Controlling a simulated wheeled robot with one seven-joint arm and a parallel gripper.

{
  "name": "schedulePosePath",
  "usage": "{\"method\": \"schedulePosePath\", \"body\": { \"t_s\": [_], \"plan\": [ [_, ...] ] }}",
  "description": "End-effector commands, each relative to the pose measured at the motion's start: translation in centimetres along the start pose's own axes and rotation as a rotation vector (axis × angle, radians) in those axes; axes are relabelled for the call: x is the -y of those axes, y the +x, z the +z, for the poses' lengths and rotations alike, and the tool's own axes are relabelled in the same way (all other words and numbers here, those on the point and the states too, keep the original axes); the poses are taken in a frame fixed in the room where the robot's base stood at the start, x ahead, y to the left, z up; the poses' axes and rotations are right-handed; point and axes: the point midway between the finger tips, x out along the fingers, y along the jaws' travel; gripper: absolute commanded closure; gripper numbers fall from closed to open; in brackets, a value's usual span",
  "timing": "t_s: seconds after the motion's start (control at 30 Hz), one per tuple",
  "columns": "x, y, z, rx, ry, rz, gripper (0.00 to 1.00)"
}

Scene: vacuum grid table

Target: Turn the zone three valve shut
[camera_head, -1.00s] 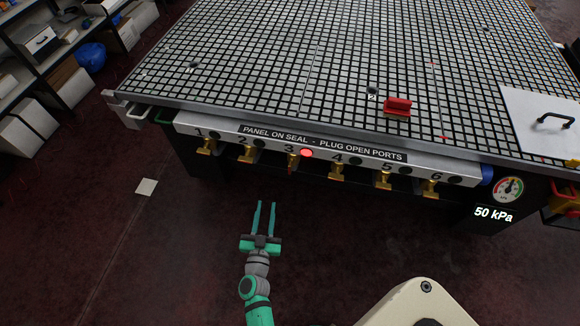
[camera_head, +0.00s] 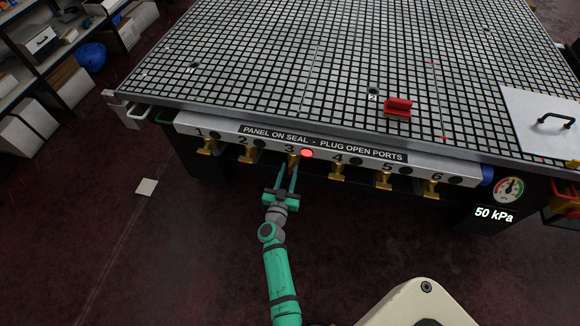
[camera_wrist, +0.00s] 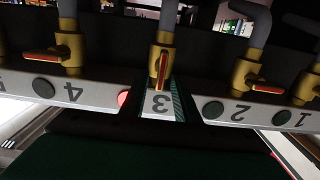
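The zone three valve (camera_head: 292,160) is a brass valve under the label 3 on the table's front rail, left of a lit red lamp (camera_head: 307,153). In the upside-down wrist view, the valve (camera_wrist: 161,52) has a red-edged handle (camera_wrist: 163,72) in line with its pipe. The neighbouring handles lie crosswise. My gripper (camera_head: 287,170) is just below and in front of the valve, fingers pointing at it. The fingers are apart, with the handle between or just ahead of them; contact cannot be told. The gripper also shows in the wrist view (camera_wrist: 160,100).
Valve 2 (camera_head: 247,153) and valve 4 (camera_head: 337,170) flank valve three closely. The rail (camera_head: 222,128) and table edge overhang above. A gauge (camera_head: 508,189) sits at the right, above a display reading 50 kPa (camera_head: 493,215). The floor in front is clear.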

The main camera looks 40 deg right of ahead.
Motion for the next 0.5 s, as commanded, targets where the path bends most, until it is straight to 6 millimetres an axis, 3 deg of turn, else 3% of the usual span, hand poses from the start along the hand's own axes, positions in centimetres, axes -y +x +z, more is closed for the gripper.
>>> {"method": "schedulePosePath", "body": {
  "t_s": [0.2, 0.5],
  "plan": [
    [0.1, 2.0, 0.0, 0.0, 0.0, 0.0, 0.72],
    [0.1, 2.4, 0.0, 0.0, 0.001, -0.001, 0.72]
  ]
}}
